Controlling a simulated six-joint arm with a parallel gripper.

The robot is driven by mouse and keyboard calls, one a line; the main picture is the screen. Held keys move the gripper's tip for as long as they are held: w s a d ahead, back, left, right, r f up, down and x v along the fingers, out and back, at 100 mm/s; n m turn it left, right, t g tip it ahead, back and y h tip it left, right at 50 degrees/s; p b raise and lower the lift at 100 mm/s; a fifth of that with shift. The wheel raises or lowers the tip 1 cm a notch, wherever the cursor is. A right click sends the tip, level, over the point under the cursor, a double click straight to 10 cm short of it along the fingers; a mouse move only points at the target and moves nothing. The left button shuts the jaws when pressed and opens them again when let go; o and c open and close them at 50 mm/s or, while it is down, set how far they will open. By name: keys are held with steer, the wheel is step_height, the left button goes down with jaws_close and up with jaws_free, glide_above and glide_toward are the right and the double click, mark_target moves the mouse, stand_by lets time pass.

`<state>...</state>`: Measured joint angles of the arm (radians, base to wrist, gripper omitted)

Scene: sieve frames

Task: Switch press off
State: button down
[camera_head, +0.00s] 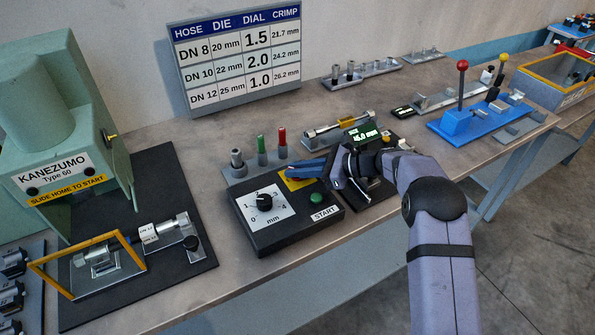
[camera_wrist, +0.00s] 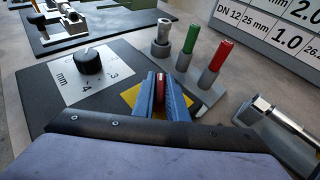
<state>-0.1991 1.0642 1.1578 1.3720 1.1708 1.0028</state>
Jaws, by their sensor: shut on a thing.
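The black control box (camera_head: 288,228) carries a white dial plate with a black knob (camera_head: 264,202), a green START button (camera_head: 316,198) and a yellow plate (camera_head: 298,184) at its back right corner. In the wrist view, my gripper (camera_wrist: 160,85) has its two blue fingers closed around a red handle (camera_wrist: 159,95) over the yellow plate. The handle's base is hidden by the fingers. In the head view, my gripper (camera_head: 308,168) hides the handle. The green press (camera_head: 55,130), labelled KANEZUMO, stands at the left. A hose piece (camera_head: 148,234) lies in front of it.
A rack with grey, green and red pins (camera_head: 262,150) stands just behind the control box. A gauge with a lit display (camera_head: 366,137) is near my wrist. A blue lever fixture (camera_head: 480,118) stands to the right. The settings chart (camera_head: 240,58) stands at the wall.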

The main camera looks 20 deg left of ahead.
steer(key=shift+a+n+g+b, duration=0.1)
steer(key=shift+n+g+b, duration=0.5)
steer(key=shift+g, duration=0.1)
steer(key=shift+r+n+g, duration=0.15)
steer(key=shift+n+g, duration=0.15)
steer(key=c, duration=1.8)
jaws_free()
steer(key=shift+o, duration=0.2)
steer(key=shift+d+b, duration=0.35)
steer(key=shift+d, duration=0.15)
steer(key=b+v, duration=0.2)
steer(key=v, duration=0.4)
steer(key=shift+w+d+r, duration=0.1)
steer(key=shift+d+r, duration=0.1)
steer(key=shift+r, duration=0.05)
